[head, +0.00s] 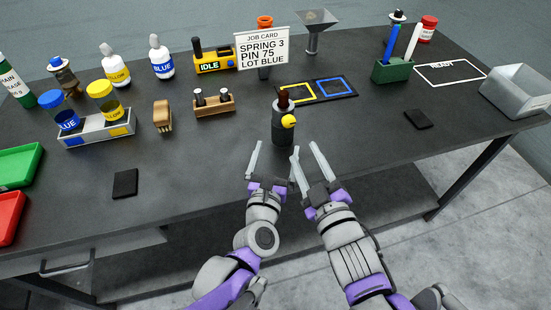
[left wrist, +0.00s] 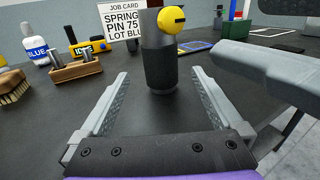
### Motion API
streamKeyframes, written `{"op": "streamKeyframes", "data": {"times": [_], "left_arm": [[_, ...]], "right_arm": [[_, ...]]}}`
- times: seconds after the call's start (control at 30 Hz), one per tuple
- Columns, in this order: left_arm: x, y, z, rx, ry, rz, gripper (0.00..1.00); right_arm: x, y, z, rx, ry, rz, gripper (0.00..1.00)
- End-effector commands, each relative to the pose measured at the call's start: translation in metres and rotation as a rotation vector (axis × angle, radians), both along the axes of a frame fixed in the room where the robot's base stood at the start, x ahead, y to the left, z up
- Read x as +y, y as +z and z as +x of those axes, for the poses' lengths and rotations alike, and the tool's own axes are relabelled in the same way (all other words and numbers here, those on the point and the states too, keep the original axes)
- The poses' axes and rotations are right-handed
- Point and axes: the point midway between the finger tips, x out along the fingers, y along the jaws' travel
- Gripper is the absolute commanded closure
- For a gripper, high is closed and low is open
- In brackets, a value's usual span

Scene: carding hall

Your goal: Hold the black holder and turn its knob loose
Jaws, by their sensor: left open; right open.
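The black holder (head: 281,126) stands upright near the middle of the table, with a brown top piece (head: 284,97). Its yellow knob (head: 289,121) sticks out from the side, toward me and to the right. In the left wrist view the black holder (left wrist: 160,65) stands just beyond the fingertips, with the yellow knob (left wrist: 172,20) near its top. My left gripper (head: 271,163) is open and empty, in front of the holder and apart from it. My right gripper (head: 304,161) is open and empty, to the right in front of the holder.
A job card (head: 262,48) stands behind the holder. A mat with yellow and blue squares (head: 318,101) lies behind right. A wooden block with pins (head: 214,106) and a brush (head: 162,117) stand to the left. A green pen box (head: 393,71) is at right. The front table is mostly clear.

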Motion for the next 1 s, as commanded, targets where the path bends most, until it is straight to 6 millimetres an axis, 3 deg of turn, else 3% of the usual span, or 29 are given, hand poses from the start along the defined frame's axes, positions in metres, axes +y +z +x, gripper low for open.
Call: {"op": "streamKeyframes", "data": {"times": [0.3, 0.5, 0.87, 0.9, 1.0], "left_arm": [[-0.008, 0.0, 0.058, 0.001, 0.0, 0.003, 0.0], [-0.012, 0.0, 0.079, 0.001, -0.002, 0.003, 0.0], [-0.013, 0.0, 0.085, 0.002, -0.002, 0.003, 0.0], [-0.013, 0.0, 0.085, 0.002, -0.002, 0.003, 0.02], [-0.013, 0.0, 0.085, 0.002, -0.002, 0.003, 0.2]], "right_arm": [[0.0, 0.0, 0.0, 0.0, 0.0, 0.0, 0.5], [0.0, 0.0, 0.0, 0.0, 0.0, 0.0, 0.5], [0.0, 0.0, 0.0, 0.0, 0.0, 0.0, 0.5], [0.0, 0.0, 0.0, 0.0, 0.0, 0.0, 0.5], [0.0, 0.0, 0.0, 0.0, 0.0, 0.0, 0.5]]}}
